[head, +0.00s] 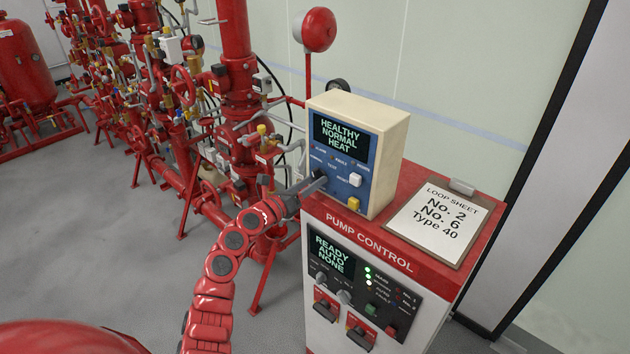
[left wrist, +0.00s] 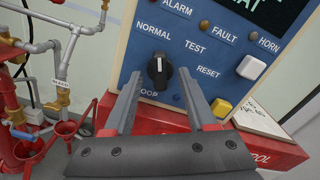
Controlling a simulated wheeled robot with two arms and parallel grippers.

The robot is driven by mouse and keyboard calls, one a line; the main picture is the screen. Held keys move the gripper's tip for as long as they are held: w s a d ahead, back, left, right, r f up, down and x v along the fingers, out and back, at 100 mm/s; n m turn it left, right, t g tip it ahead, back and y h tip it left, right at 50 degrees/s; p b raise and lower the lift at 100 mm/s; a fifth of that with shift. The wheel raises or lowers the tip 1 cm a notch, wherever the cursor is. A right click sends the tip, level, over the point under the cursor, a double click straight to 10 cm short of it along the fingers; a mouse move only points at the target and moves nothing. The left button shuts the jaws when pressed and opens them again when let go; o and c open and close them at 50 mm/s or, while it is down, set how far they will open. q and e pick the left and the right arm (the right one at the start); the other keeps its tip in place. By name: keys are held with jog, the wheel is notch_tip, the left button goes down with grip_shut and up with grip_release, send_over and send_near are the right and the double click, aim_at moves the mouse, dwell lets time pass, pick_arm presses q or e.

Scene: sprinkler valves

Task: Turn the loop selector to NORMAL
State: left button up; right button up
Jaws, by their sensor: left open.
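The loop selector (left wrist: 160,70) is a black knob with a white pointer mark on the blue face of the cream panel box (head: 385,140). In the left wrist view its mark points about straight up, toward the NORMAL label at its upper left; TEST is at its upper right. The panel display (head: 339,132) reads HEALTHY NORMAL HEAT. My left gripper (head: 318,184) is open at the panel's lower left, hiding part of the knob in the head view. Its fingers, in the left wrist view (left wrist: 161,78), stand either side of the knob; contact cannot be told. My right gripper is not in view.
The box stands on the red-topped pump control cabinet (head: 421,261), beside a loop sheet clipboard (head: 433,222). A white button (head: 355,180) and yellow button (head: 353,203) sit right of the selector. Red pipes and valves (head: 190,90) crowd the left; grey floor (head: 90,240) is open.

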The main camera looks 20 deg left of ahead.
pick_arm(q)
jog(key=shift+v, duration=2.75)
jog(key=shift+d, duration=0.1)
